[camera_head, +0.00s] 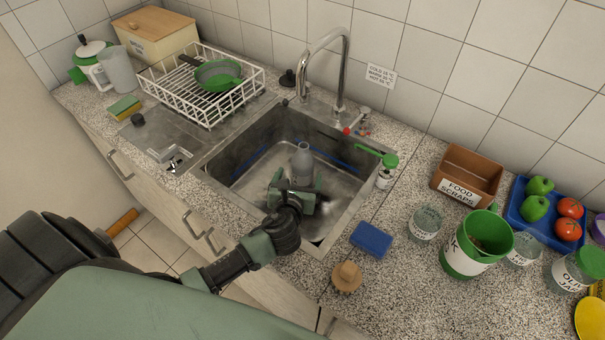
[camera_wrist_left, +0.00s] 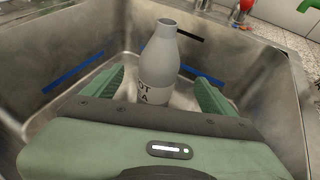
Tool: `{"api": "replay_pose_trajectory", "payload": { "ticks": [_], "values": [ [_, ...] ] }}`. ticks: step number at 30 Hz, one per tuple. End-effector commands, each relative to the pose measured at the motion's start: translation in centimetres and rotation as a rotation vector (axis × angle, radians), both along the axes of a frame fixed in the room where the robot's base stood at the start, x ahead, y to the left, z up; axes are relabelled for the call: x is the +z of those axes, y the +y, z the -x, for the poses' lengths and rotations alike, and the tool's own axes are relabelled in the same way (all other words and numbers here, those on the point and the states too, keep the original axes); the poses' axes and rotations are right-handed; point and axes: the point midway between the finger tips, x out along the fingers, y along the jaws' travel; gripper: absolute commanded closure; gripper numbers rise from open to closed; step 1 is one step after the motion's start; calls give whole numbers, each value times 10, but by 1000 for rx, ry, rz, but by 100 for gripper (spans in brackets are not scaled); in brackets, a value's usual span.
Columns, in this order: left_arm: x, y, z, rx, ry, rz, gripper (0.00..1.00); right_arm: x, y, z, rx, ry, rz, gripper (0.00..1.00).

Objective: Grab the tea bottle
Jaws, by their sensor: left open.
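The tea bottle (camera_head: 302,162) is grey and stands upright in the metal sink (camera_head: 341,212). In the left wrist view the bottle (camera_wrist_left: 160,66) shows its open neck and a white label with part of its text hidden by the gripper body. My left gripper (camera_head: 296,180) reaches down into the sink. In the left wrist view its two green fingers (camera_wrist_left: 160,88) are apart, one on each side of the bottle, with gaps between them and it. Its lower part is hidden behind my gripper. My right gripper is not in view.
A chrome faucet (camera_head: 345,75) rises behind the sink. The sink walls surround my gripper. A green-handled brush (camera_head: 368,150) and a green-capped bottle (camera_head: 386,172) are at the right rim. A blue sponge (camera_head: 371,239) lies right of the sink; a dish rack (camera_head: 190,95) stands left.

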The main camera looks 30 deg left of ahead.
Motion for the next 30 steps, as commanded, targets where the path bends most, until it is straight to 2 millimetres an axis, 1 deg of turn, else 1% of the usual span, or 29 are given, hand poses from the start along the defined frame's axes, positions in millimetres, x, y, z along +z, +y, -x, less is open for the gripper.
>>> {"api": "replay_pose_trajectory", "payload": {
  "ticks": [1, 5, 9, 13, 16, 22, 23, 24, 26, 27, 29, 30],
  "values": [
    [0, 2, -6, 2, -1, 0, 14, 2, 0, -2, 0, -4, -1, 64],
    [-5, 7, -19, 2, -1, 0, 14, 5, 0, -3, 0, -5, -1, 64],
    [-13, 14, -37, 2, 0, 0, 14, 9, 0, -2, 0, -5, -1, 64],
    [-20, 19, -52, 2, -1, 1, 14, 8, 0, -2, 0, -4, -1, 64],
    [-23, 20, -57, 1, -1, 2, 14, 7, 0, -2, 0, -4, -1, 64],
    [-23, 20, -57, -1, 0, 1, 14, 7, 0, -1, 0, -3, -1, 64],
    [-23, 20, -57, -1, 0, 1, 16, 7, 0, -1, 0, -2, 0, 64],
    [-23, 20, -57, -1, 0, 1, 28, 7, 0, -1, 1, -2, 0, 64],
    [-23, 20, -57, 0, 0, 1, 44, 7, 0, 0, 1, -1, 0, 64],
    [-23, 20, -57, 0, 0, 1, 55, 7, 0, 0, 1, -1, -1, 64],
    [-23, 20, -57, 0, 0, 1, 72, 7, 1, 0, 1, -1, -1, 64],
    [-23, 20, -57, 0, 0, 1, 83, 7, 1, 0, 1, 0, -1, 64]
  ]
}}
